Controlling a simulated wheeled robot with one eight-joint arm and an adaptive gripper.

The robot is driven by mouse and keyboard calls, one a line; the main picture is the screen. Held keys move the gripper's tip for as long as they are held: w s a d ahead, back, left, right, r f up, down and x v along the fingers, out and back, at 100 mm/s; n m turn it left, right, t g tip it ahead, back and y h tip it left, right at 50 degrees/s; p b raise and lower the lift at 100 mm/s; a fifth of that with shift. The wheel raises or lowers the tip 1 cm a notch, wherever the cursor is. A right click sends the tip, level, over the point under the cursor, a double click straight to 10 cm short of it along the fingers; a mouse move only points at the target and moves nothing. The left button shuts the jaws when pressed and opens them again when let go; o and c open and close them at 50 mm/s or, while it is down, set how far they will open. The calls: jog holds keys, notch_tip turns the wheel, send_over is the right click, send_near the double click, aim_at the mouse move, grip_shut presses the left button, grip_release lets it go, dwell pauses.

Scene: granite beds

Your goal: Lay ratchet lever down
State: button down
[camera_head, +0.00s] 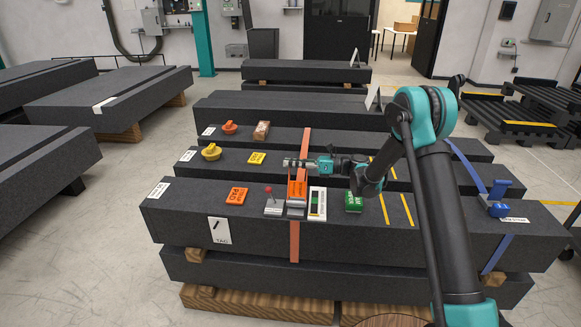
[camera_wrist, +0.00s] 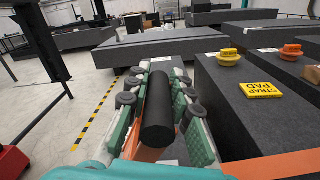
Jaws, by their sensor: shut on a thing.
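The orange ratchet (camera_head: 297,190) sits on the front granite bed, in line with the orange strap (camera_head: 294,240) running over the beds. Its lever stands up from the bed. My gripper (camera_head: 291,163) reaches in from the right at the lever's top. In the wrist view my gripper (camera_wrist: 158,105) is shut on the lever's dark round grip (camera_wrist: 158,118), which lies between the finger pads. Orange parts (camera_wrist: 150,153) show below the grip. The gripper hides part of the lever's top in the head view.
Near the ratchet on the front bed are a small red-knobbed device (camera_head: 273,204), a black-and-white gauge card (camera_head: 317,204), a green block (camera_head: 354,202) and an orange pad (camera_head: 236,196). A blue ratchet (camera_head: 499,208) sits at right.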

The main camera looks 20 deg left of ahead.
jog(key=w+a+f+m, duration=0.1)
jog(key=w+f+m, duration=0.3)
jog(key=w+f, duration=0.3)
jog(key=shift+a+f+m, duration=0.15)
jog(key=shift+a+m, duration=0.15)
jog(key=shift+m, duration=0.1)
dwell(0.3)
jog(key=c, duration=1.4)
grip_release()
jog(key=shift+s, duration=0.1)
jog(key=shift+o, duration=0.2)
jog(key=v, duration=1.2)
